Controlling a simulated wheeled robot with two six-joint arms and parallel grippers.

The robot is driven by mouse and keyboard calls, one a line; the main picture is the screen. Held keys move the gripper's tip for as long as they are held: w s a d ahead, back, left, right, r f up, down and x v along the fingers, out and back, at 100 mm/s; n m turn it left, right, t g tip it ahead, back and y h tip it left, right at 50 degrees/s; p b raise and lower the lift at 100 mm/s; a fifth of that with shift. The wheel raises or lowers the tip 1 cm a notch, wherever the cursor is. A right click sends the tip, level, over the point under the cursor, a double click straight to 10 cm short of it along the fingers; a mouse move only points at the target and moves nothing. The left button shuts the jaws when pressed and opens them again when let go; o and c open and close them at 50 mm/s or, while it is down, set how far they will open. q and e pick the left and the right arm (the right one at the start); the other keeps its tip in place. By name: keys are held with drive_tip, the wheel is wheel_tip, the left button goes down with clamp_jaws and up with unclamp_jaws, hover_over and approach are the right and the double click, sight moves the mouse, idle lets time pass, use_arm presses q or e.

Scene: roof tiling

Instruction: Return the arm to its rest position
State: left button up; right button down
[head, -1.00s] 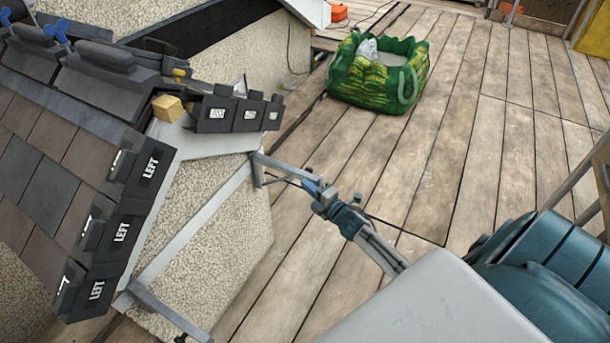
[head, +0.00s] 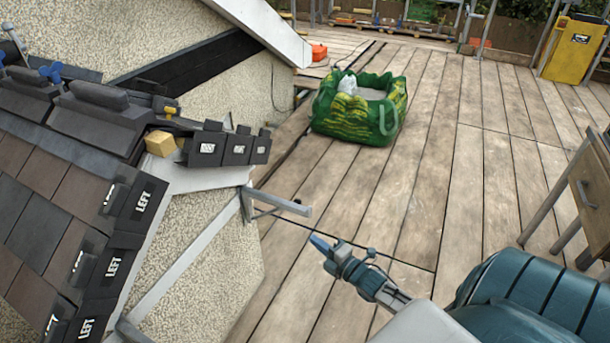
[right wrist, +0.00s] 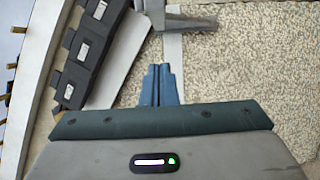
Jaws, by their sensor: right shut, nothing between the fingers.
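My right gripper (head: 321,244) is in the lower middle of the head view, over the plank deck and to the right of the roof corner. Its blue fingers are shut and empty; they also show in the right wrist view (right wrist: 159,80). Clear space separates it from the metal bracket (head: 290,206) on the wall in the head view. My left gripper is not in view.
Dark roof tiles marked LEFT (head: 143,203) line the roof edge at left. A wooden block (head: 160,143) sits near the ridge beside several dark end tiles (head: 206,147). A green bag (head: 360,108) stands on the deck (head: 440,150).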

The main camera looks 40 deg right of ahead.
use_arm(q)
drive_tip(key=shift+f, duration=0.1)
use_arm(e)
drive_tip(key=shift+s, duration=0.1)
drive_tip(key=s+a+f+m+g+h+p, duration=0.15)
drive_tip(key=s+f+m+g, duration=0.4)
drive_tip(key=f, duration=0.65)
drive_tip(key=s+f+m+g+h+p, duration=0.25)
drive_tip(key=s+f+m, duration=0.35)
drive_tip(key=s+f, duration=0.4)
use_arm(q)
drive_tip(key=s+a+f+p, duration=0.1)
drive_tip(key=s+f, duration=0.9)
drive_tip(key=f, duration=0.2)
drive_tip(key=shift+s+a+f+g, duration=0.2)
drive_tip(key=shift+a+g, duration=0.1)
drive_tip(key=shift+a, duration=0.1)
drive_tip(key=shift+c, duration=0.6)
use_arm(e)
drive_tip(key=s+a+f+m+g, duration=0.3)
drive_tip(key=s+f, duration=0.3)
drive_tip(key=s, duration=0.3)
drive_tip(key=s+a+f+m+g+y, duration=0.1)
drive_tip(key=s+a+f+m+g, duration=0.3)
drive_tip(key=s, duration=0.6)
wheel_tip(320, 180, down, 3)
drive_tip(key=shift+s+a+f+g, duration=0.1)
drive_tip(key=shift+s+a+g, duration=0.2)
drive_tip(key=shift+a+g, duration=0.65)
